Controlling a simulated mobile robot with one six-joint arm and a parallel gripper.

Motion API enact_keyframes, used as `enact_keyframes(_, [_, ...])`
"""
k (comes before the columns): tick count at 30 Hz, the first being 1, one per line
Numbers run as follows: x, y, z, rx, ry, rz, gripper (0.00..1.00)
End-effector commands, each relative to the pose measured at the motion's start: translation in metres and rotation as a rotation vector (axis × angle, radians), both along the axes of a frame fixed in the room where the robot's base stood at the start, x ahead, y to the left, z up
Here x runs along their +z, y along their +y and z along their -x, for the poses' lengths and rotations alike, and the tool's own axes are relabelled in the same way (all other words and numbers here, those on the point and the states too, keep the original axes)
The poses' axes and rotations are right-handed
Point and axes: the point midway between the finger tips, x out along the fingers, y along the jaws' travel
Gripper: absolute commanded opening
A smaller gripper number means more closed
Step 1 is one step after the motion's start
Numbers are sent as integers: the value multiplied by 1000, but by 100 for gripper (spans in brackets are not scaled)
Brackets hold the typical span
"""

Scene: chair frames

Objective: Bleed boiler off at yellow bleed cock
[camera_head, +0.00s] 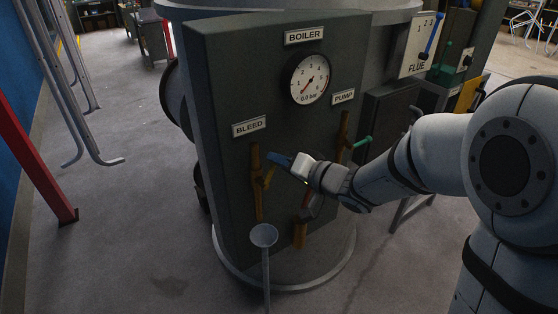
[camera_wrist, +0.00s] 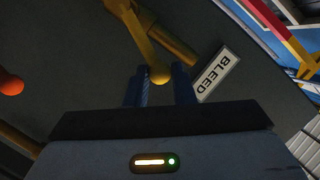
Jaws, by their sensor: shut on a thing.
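The yellow bleed cock (camera_head: 268,177) sits on a brownish pipe (camera_head: 256,190) below the BLEED label (camera_head: 249,126) on the dark boiler front. In the wrist view its yellow lever (camera_wrist: 143,38) ends in a round knob between the blue fingers of my gripper (camera_wrist: 160,88). My gripper (camera_head: 277,160) is shut on this lever and reaches in from the right. The fingers partly hide the lever in the head view. The boiler gauge (camera_head: 310,79) has a red needle pointing to the lower left, and its face reads 0.0 bar.
A grey funnel (camera_head: 264,236) stands below the bleed pipe. The FLUE plate (camera_head: 419,46) with a blue lever is further right. Chair frames (camera_head: 82,90) hang at left over open floor.

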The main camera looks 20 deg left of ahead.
Motion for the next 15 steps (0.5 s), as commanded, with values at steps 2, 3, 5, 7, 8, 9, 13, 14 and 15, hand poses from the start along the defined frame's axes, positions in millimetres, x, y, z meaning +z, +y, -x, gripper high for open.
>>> enact_keyframes(2, [-3, -1, 0, 0, 4, 4, 10])
enact_keyframes(3, [-3, -1, 0, 0, 4, 4, 10])
enact_keyframes(5, [-5, -3, -2, -1, 5, 5, 10])
enact_keyframes(7, [-7, -5, -4, -1, 5, 5, 10])
enact_keyframes(8, [-8, -6, -6, -1, 5, 5, 10])
enact_keyframes(9, [-10, -8, -7, -1, 4, 4, 10])
enact_keyframes(13, [-14, -12, -12, -1, 4, 4, 10])
enact_keyframes(14, [-15, -12, -13, -1, 4, 4, 10])
enact_keyframes(15, [-15, -13, -14, -1, 4, 3, 10])
